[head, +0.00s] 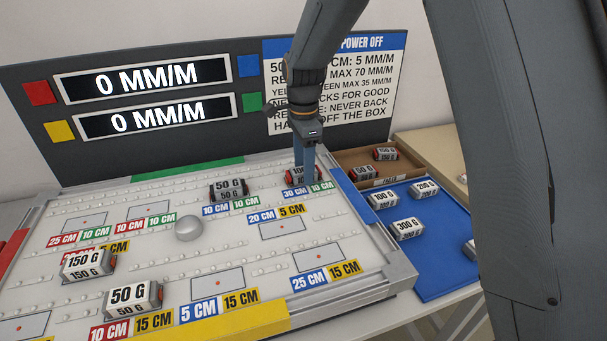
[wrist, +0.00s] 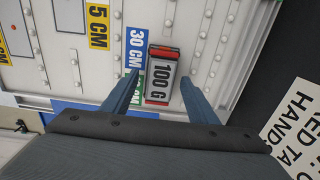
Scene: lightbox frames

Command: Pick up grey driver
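No thing marked as a grey driver can be read in the views. My gripper (head: 304,160) points down over a 100 G block (head: 291,179) with red ends at the back right of the white board. In the wrist view my gripper (wrist: 160,80) is open, with one blue-grey finger on each side of the 100 G block (wrist: 162,76). Small gaps show between fingers and block. A grey 50 G block (head: 228,190) stands left of my gripper. A smooth grey dome (head: 188,228) sits in the middle of the board.
More blocks marked 150 G (head: 88,265) and 50 G (head: 133,299) stand at the front left. A blue mat (head: 432,275) holds several weights. A brown tray (head: 352,160) lies behind it. The display panel (head: 225,75) rises behind the board.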

